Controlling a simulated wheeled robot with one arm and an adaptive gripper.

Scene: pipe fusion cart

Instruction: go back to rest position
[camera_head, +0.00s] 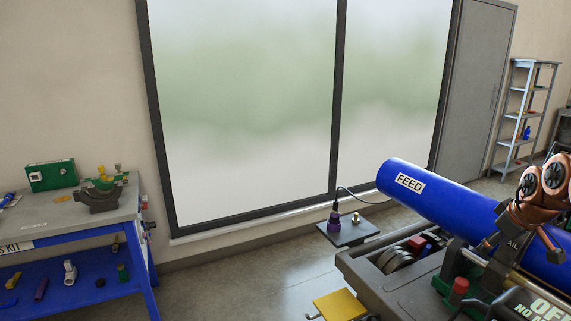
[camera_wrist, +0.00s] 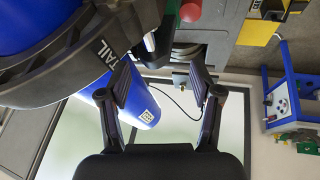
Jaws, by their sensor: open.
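In the wrist view my gripper (camera_wrist: 163,84) is open, its two dark fingers spread with nothing between them. A blue pipe (camera_wrist: 148,108) with a small printed label shows behind and beside the left finger. A dark clamp part marked TAIL (camera_wrist: 75,70) fills the upper left, close to the gripper. In the head view the blue pipe, marked FEED (camera_head: 440,199), lies along the cart (camera_head: 395,285) at the right. Copper-coloured jointed parts at the right edge cover some of the pipe and the TAIL label.
A red knob (camera_head: 459,287) stands on the cart. A yellow plate (camera_head: 340,305) and a small dark shelf with a purple connector (camera_head: 334,222) stick out from it. A blue workbench (camera_head: 75,275) stands at the left, a shelf rack (camera_head: 519,115) at the back right. Floor between bench and cart is clear.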

